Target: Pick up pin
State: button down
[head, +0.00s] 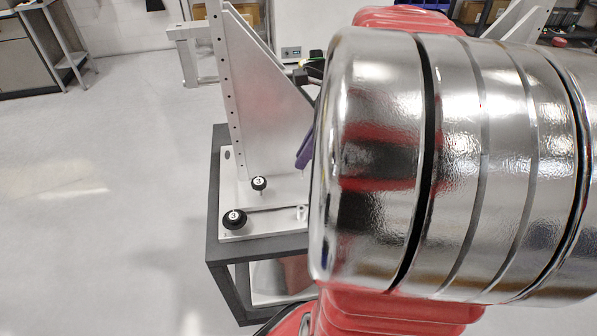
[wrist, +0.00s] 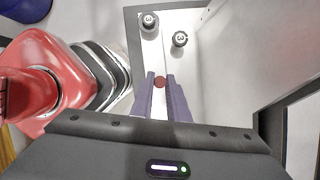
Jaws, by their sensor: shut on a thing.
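The pin (wrist: 160,82) shows in the wrist view as a small round dark-red top between the two purple fingers. My gripper (wrist: 161,77) is shut on it, with a finger on each side. The rest of the pin is hidden, and I cannot tell whether its lower end touches the plate. In the head view one purple finger of my gripper (head: 305,150) shows above the fixture's base plate, and my arm hides the rest. In that view I cannot make out the pin.
The white fixture plate (head: 255,215) lies on a dark-framed stand (head: 215,200). Two black knobs stand on it, one near the upright (head: 259,183) and one at the front corner (head: 235,218). A tall angled metal upright (head: 250,100) rises behind. Open floor lies left.

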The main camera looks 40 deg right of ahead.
notch_tip(320, 180, up, 12)
dwell(0.3)
dwell(0.5)
